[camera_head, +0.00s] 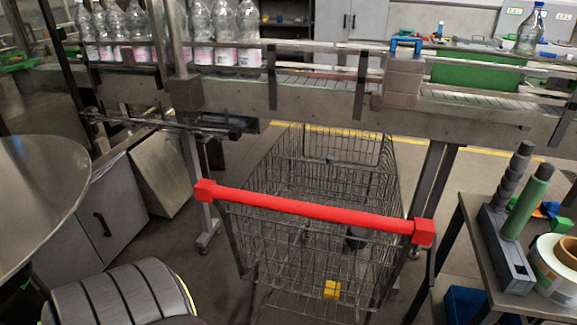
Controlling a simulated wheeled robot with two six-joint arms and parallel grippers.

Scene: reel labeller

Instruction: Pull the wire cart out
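The wire cart (335,240) stands upright in the middle of the view, its basket reaching back beneath the conveyor. Its red handle bar (315,209) faces me and slopes slightly down to the right, with a red block at each end. A small yellow block (331,289) is on the cart's near lower front. A dark round object shows through the wire inside the basket. Neither of my grippers is in view, and nothing holds the handle.
The conveyor (320,95) crosses above the cart, with several bottles (220,40) at upper left. A side table (450,250) with a label roll (557,262) stands close to the cart's right. A grey cabinet (95,220) and a ribbed dark drum (120,296) stand left. Some floor is open beside the cart's left.

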